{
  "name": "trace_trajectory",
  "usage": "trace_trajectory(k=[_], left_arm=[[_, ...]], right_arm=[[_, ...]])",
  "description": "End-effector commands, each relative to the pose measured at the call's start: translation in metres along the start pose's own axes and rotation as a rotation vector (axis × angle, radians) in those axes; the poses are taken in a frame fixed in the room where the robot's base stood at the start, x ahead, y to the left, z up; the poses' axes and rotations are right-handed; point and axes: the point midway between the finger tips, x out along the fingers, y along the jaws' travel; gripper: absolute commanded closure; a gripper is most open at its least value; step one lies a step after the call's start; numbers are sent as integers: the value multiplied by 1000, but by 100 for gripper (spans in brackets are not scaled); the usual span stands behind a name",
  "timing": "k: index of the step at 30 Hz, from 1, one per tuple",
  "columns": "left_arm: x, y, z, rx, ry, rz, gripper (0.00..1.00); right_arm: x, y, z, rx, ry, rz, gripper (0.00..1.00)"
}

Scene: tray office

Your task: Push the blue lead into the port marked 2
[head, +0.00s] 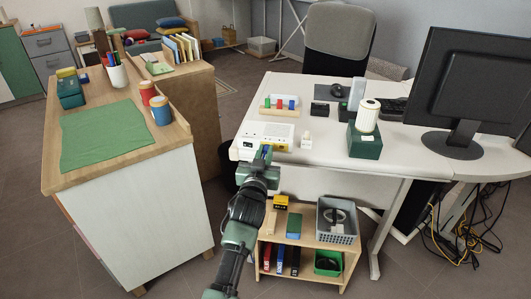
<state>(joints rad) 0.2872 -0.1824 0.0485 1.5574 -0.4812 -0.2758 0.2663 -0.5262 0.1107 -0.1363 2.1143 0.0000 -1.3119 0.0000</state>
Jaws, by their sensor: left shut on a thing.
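My left gripper (262,158) reaches up from the bottom to the near edge of the white desk. It is shut on the blue lead (266,150), which shows only as a small blue piece between the fingers. The white port box (265,131) stands on the desk just beyond the gripper, with pale yellow on its front face. The gripper covers part of that front. The port numbers are too small to read, and I cannot tell whether the lead touches a port. My right gripper is not in view.
Behind the box is a wooden rack (280,111) with red, green and blue pieces. A small white item (306,141) and a dark green box (364,142) stand to the right. A low shelf (307,250) is below the desk. A wooden counter (176,135) is left.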

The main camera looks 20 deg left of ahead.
Motion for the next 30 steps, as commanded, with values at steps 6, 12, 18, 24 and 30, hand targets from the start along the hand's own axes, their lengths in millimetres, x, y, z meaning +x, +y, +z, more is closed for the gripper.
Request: trace_trajectory(k=[6, 12, 18, 24, 30], left_arm=[[1, 2, -6, -15, 7, -3, 100], [1, 2, -6, -15, 7, -3, 80], [1, 3, -6, -16, 6, -1, 61], [1, 4, -5, -16, 5, 0, 61], [1, 3, -6, -14, 5, 1, 61]], right_arm=[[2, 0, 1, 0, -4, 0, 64], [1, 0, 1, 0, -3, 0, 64], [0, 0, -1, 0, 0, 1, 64], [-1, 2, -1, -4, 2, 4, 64], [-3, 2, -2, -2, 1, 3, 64]])
